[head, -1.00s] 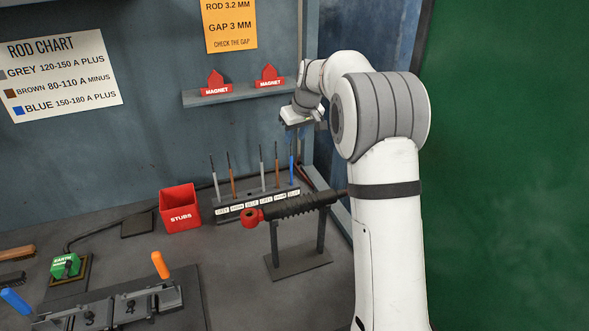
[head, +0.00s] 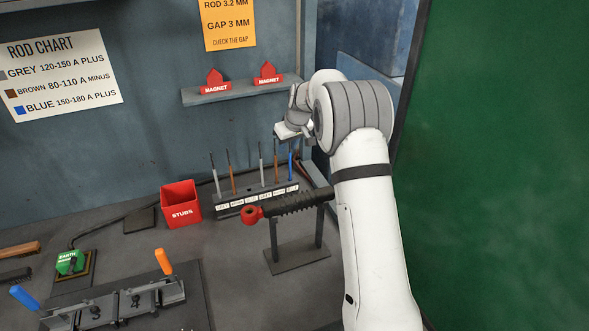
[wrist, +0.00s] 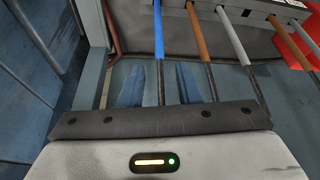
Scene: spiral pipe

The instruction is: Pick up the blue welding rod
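The blue welding rod (head: 291,166) stands upright at the right end of the dark rod rack (head: 240,207). My gripper (head: 290,143) is over the rack's right end, at the top of the blue rod. In the wrist view, the blue rod (wrist: 158,32) has a thin dark bare end that runs between the two fingers of my gripper (wrist: 160,85). The fingers are apart and I see no contact with the rod. A brown rod (wrist: 197,35) stands beside it, right of the fingers in the wrist view.
Other grey and brown rods stand left in the rack. A red-ended electrode holder (head: 290,203) rests on a stand in front. A red stubs bin (head: 181,204) is to the left. A shelf with two red magnets (head: 240,90) is on the wall close to my gripper.

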